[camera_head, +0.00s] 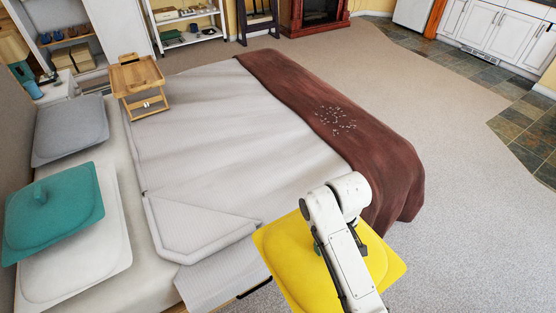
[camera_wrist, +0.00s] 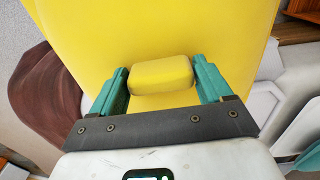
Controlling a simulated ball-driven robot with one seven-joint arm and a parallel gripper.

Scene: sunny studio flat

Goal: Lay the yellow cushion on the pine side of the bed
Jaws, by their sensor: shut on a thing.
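The yellow cushion (camera_head: 283,258) is in my gripper, near the front edge of the bed in the head view. My arm covers its middle. In the wrist view the teal fingers of my gripper (camera_wrist: 162,76) are shut on a raised yellow block on the cushion (camera_wrist: 150,28). The bed (camera_head: 225,115) has a pale grey cover, with one corner folded back near the pillows. A brown throw (camera_head: 300,95) lies across its foot end. I cannot tell which side is the pine side.
A wooden bed tray (camera_head: 138,78) stands on the far side of the bed. A grey pillow (camera_head: 70,130), a teal cushion (camera_head: 55,215) and a white pillow (camera_head: 85,265) lie at the head. A lamp (camera_head: 25,75) stands beyond. Carpet right of the bed is clear.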

